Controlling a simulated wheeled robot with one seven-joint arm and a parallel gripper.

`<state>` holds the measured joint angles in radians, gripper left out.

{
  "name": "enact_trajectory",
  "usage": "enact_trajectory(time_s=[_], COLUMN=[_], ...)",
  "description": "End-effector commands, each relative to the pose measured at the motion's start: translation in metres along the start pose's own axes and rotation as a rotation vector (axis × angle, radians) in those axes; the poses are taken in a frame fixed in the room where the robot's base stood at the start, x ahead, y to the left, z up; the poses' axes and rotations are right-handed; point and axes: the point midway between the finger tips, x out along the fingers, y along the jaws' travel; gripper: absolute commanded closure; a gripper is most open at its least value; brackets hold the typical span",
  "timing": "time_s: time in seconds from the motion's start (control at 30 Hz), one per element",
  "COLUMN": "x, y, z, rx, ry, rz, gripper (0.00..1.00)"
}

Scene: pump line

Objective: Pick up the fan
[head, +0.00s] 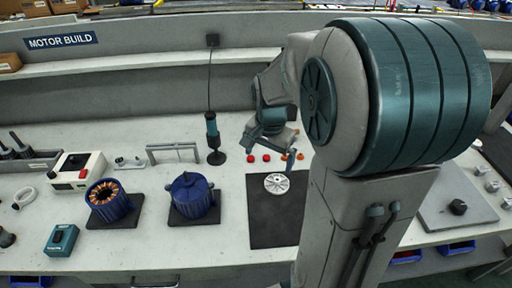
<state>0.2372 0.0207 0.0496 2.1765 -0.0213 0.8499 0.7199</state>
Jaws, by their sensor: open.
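My own arm covers the area to the right of the fan, and the gripper's fingers are small and hard to make out.
Several red and orange caps (266,157) lie just behind the mat. To the left stand a blue motor housing (192,197), a copper-wound stator (106,202) and a hanging screwdriver (213,140). A grey plate (455,207) lies at the right.

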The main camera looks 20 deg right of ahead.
Motion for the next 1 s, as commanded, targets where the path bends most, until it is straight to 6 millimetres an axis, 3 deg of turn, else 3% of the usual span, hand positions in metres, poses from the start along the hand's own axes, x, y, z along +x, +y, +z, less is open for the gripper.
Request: enact_trajectory(time_s=[0.03, 0.2, 0.4, 0.57, 0.8, 1.0], x=[0.008, 0.036, 0.057, 0.075, 0.122, 0.143], y=[-0.001, -0.002, 0.001, 0.003, 0.005, 0.006], z=[-0.017, -0.058, -0.082, -0.084, -0.079, -0.078], rx=[0.091, 0.351, 0.514, 0.544, 0.543, 0.542], ry=[-0.017, -0.048, -0.065, -0.069, -0.071, -0.067], rz=[0.016, 0.049, 0.069, 0.075, 0.075, 0.072], gripper=[0.0, 0.0, 0.0, 0.0, 0.0, 0.0])
